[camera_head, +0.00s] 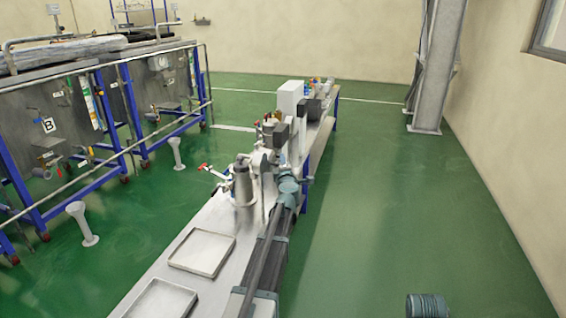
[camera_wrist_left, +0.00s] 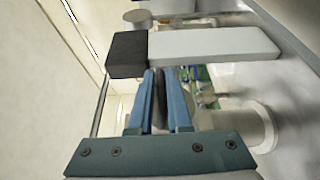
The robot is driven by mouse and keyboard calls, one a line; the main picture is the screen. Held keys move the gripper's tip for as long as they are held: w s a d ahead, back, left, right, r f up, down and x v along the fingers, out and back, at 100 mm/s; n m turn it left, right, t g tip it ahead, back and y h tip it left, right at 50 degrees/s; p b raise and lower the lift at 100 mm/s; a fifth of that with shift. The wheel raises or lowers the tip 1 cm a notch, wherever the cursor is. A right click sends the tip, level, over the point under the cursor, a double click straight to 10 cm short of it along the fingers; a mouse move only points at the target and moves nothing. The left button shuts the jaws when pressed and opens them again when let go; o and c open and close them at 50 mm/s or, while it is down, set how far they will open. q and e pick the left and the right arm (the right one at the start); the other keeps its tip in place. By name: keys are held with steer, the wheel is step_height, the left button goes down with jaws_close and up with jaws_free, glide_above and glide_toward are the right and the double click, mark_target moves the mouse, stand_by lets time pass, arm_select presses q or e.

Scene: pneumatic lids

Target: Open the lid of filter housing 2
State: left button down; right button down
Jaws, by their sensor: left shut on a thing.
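A metal cylindrical housing (camera_head: 243,187) stands upright on the steel bench, with red-handled valves at its left. I cannot read a number on it. My left gripper (camera_head: 289,184) is at the bench's right edge, just right of this housing. In the left wrist view my left gripper (camera_wrist_left: 159,88) has its two blue fingers closed on a dark bar (camera_wrist_left: 159,108). A pale round body (camera_wrist_left: 245,128) lies right of the fingers there. The lid's state is hidden by the arm and the crowded fittings. The jaws of my right gripper do not show.
Two shallow trays (camera_head: 203,236) lie on the near bench. A white box (camera_head: 290,98) and dark blocks stand farther back; a dark block (camera_wrist_left: 127,54) is close beyond my fingers. Blue-framed tanks (camera_head: 48,125) stand left.

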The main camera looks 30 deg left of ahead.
arm_select(q)
steer(key=shift+s+a+r+p, duration=0.2)
steer(key=shift+a+r+p, duration=0.25)
steer(key=shift+r, duration=0.3)
steer(key=c, duration=0.9)
jaws_free()
steer(key=v, duration=1.3)
steer(key=shift+s+d, duration=0.25)
steer(key=shift+s, duration=0.05)
